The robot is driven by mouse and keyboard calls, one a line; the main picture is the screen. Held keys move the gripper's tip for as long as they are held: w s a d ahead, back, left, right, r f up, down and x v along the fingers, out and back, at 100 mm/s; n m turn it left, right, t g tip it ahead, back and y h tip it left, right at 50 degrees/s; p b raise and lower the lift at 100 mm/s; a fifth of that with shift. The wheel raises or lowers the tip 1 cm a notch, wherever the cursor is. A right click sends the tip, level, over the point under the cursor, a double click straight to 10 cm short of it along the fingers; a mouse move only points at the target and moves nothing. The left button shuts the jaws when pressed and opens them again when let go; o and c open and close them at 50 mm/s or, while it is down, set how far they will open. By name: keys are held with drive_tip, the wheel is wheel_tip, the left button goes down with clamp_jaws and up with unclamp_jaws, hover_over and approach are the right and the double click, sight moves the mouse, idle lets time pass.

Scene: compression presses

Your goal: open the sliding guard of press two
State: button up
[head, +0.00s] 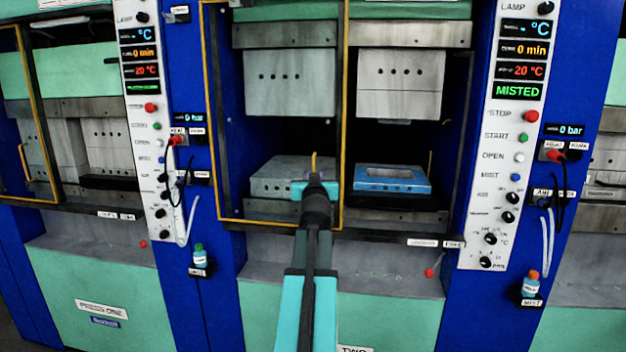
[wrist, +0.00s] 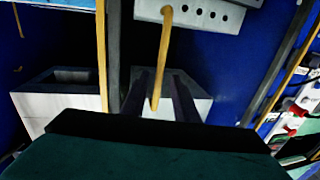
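Press two's sliding guard (head: 208,90), a clear panel in a yellow-edged frame, stands over the left half of the press opening in the head view. The right half has no panel in front of it. A yellow upright handle (head: 314,161) shows just above my gripper (head: 315,184). In the wrist view the handle (wrist: 163,50) runs down between the two dark fingers of my gripper (wrist: 158,78). The fingers are apart, with gaps on both sides of the handle. Contact is not visible. A yellow frame edge (wrist: 102,50) is beside it.
A blue-framed mould (head: 392,178) lies on the lower right platen. The control panel (head: 510,130) right of the opening reads MISTED. Press one (head: 80,130) is at the left. A small bottle (head: 530,288) stands on a holder below the panel.

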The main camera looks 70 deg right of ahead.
drive_tip(key=b+v, duration=1)
drive_tip(key=v, duration=0.3)
drive_tip(key=shift+a, duration=0.2)
idle(0.5)
drive_tip(key=shift+s, duration=0.1)
drive_tip(key=shift+a, duration=0.1)
idle(0.5)
